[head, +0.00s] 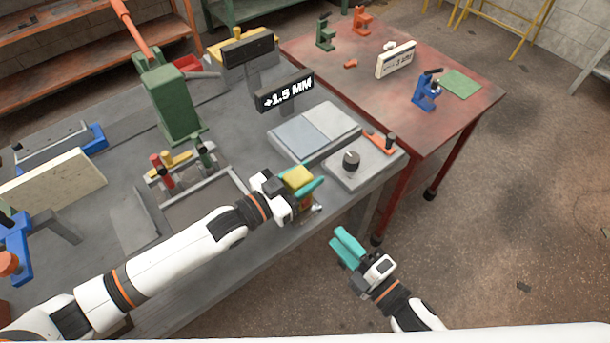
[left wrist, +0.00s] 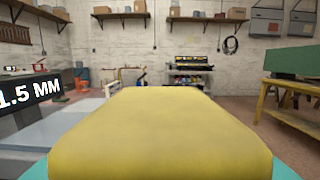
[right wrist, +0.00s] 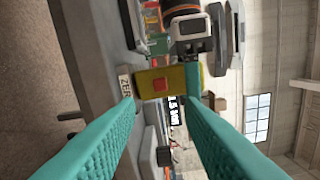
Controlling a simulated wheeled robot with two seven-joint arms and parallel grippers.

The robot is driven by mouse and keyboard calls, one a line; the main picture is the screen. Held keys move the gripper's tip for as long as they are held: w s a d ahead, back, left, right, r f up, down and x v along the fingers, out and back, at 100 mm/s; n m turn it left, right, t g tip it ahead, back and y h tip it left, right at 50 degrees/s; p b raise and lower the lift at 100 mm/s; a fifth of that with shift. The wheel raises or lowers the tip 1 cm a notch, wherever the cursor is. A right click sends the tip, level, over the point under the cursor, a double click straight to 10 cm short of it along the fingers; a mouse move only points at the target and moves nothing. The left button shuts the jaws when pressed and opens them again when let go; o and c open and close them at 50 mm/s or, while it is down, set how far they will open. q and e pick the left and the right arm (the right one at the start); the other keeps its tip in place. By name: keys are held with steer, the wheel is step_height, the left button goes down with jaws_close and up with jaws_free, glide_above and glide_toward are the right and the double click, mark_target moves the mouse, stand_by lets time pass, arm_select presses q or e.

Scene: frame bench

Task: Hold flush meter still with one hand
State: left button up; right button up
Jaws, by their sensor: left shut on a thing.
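The flush meter appears to be the yellow block (head: 298,177) at the bench's front edge. My left gripper (head: 303,186) is shut on it, with teal fingers at its sides. The block fills the lower left wrist view (left wrist: 160,135). In the right wrist view, its yellow face (right wrist: 150,78) has a red square. A dark display (head: 285,93) on the bench reads "+1.5 MM". My right gripper (head: 346,248) is empty, off the bench's front edge and apart from the block. Its teal fingers (right wrist: 155,140) stand wide apart in the right wrist view.
A grey plate with a dark knob (head: 351,158) lies right of the block. Pale flat panels (head: 312,132) lie behind it. A green press (head: 172,100) and clamps stand to the left. A red table (head: 455,115) stands at the back right. Open floor lies right of the bench.

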steer(key=shift+w+n+y, duration=0.25)
steer(key=shift+n+y, duration=0.15)
steer(key=shift+y, duration=0.1)
steer(key=c, duration=0.6)
steer(key=n+g+y, duration=0.1)
steer(key=w+d+n+g+y, duration=0.1)
steer(key=n+g+y, duration=0.1)
steer(key=w+d+n+g+y, duration=0.1)
steer(key=n, duration=0.1)
steer(key=shift+w+d+r+g+y, duration=0.1)
steer(key=shift+d+r+g+y, duration=0.05)
steer(key=shift+g+y, duration=0.25)
jaws_close()
steer(key=d+n+g+y, duration=0.1)
steer(key=d+n+g, duration=0.4)
steer(key=d+g, duration=0.1)
steer(key=shift+w+d+f+g, duration=0.15)
steer(key=shift+w+f+g, duration=0.05)
steer(key=shift+w+g, duration=0.3)
